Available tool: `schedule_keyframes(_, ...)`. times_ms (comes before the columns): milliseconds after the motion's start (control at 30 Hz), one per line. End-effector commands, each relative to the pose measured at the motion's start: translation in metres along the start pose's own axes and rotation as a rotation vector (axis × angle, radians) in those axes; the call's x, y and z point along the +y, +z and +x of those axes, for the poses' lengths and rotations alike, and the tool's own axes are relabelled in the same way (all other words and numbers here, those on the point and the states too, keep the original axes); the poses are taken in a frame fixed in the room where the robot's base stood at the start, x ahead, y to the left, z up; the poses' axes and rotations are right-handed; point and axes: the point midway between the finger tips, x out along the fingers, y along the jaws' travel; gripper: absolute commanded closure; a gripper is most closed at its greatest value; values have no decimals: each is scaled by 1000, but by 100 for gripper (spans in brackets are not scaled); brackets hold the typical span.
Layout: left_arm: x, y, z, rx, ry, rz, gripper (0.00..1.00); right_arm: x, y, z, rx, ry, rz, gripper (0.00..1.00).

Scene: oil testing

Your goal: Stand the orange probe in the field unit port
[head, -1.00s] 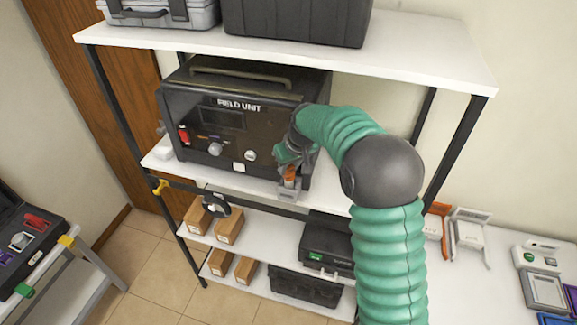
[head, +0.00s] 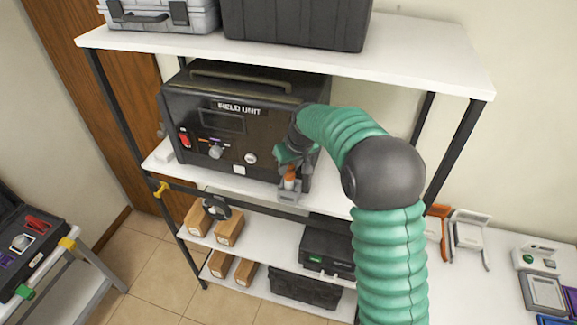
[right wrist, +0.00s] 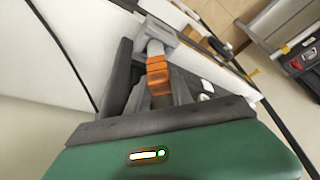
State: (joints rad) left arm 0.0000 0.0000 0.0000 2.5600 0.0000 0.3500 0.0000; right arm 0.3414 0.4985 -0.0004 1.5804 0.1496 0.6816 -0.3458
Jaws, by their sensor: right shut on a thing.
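The orange probe (head: 290,176) is in my right gripper (head: 287,163), in front of the lower right of the black field unit (head: 240,110). In the head view the probe looks upright, its lower end at a small grey port block (head: 289,193) at the shelf's front edge. In the right wrist view the orange band of the probe (right wrist: 157,75) sits between the dark fingers, with a grey piece at its far end. I cannot tell how deep the probe sits in the block. My left gripper is not in view.
The field unit stands on the middle white shelf (head: 228,182). Cardboard boxes (head: 230,229) and black cases fill the lower shelves. A white table (head: 470,285) with devices is at the right, and an open tool case (head: 30,235) at the left.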

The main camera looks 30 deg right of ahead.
Motion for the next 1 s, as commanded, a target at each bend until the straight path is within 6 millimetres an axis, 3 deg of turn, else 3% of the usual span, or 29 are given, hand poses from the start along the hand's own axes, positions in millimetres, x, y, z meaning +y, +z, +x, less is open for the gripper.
schedule_keyframes(400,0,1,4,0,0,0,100,0,2,6,0,0,0,100)
schedule_keyframes(1000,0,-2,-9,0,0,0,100,0,-5,-12,2,1,0,100)
